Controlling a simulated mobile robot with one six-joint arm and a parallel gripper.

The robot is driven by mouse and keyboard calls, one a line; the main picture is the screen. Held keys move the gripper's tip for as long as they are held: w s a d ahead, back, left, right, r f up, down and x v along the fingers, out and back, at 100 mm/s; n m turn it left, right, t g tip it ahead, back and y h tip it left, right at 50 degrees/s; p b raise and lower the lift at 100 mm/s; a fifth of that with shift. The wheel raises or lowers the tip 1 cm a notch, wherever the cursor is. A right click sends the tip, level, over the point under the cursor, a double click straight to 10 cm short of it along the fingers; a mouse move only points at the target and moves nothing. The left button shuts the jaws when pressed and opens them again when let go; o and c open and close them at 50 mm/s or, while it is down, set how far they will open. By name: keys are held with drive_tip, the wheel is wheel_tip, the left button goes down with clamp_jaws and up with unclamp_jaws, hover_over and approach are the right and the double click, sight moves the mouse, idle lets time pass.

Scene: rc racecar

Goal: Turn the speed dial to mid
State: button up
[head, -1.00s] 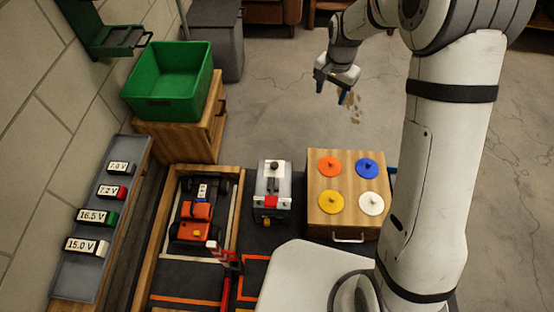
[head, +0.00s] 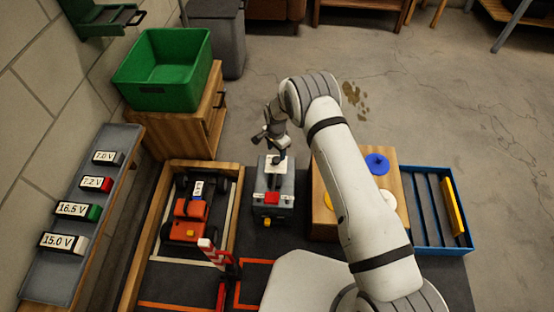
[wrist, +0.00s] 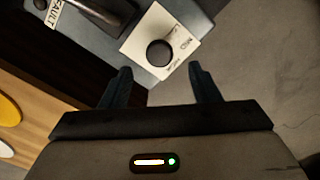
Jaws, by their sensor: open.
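The speed dial (wrist: 160,53) is a round black knob on a white plate (wrist: 138,48), at one end of a grey control box (head: 262,208). Which setting the dial points at cannot be told.
To the right are a wooden block (head: 322,228) with coloured discs and a blue tray (head: 438,251).

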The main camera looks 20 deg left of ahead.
sight(276, 159)
wheel_tip(276, 159, down, 5)
drive_tip(key=shift+f+b, duration=0.15)
drive_tip(key=shift+b, duration=0.45)
